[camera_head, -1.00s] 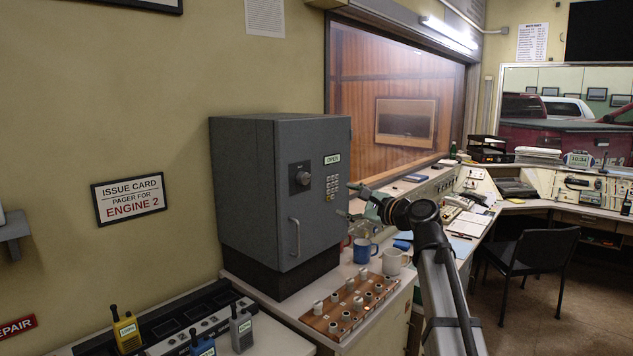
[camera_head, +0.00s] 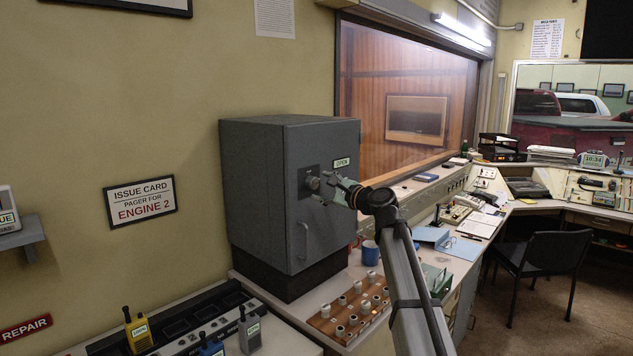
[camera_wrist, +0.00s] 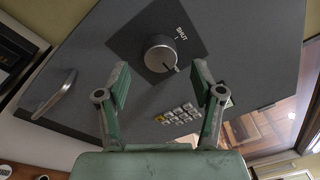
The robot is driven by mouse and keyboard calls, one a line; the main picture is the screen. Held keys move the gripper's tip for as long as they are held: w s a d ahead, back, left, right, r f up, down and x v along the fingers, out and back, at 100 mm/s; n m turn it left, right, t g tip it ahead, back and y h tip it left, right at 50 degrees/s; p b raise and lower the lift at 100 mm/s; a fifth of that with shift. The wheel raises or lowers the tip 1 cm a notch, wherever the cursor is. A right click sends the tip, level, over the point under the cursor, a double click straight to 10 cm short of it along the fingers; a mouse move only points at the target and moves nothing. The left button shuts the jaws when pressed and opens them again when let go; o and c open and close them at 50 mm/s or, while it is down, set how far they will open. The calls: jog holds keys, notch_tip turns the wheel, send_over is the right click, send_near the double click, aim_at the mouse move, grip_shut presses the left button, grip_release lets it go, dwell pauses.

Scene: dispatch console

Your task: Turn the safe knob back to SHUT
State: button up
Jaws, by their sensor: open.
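The safe (camera_head: 265,200) is a grey box on the counter, its door closed against the body. Its round knob (camera_head: 312,183) is on the upper door, and a display above the keypad area reads OPEN (camera_head: 342,163). In the wrist view the knob (camera_wrist: 159,54) sits on a dark plate, with the SHUT mark (camera_wrist: 182,31) beside it; the knob's pointer line is turned away from that mark. My gripper (camera_head: 322,188) is in front of the door, close to the knob. In the wrist view my gripper (camera_wrist: 160,75) is open, its fingers spread short of the knob with nothing between them.
The safe's handle (camera_head: 303,240) is below the knob. A wooden board with several white pegs (camera_head: 350,312) lies on the counter in front. A blue mug (camera_head: 369,253) stands right of the safe. Radios (camera_head: 137,330) stand at lower left.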

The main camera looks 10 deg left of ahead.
aim_at(315, 184)
jog(key=shift+p+x, duration=0.3)
jog(key=shift+x, duration=1.45)
jog(key=c, duration=1.1)
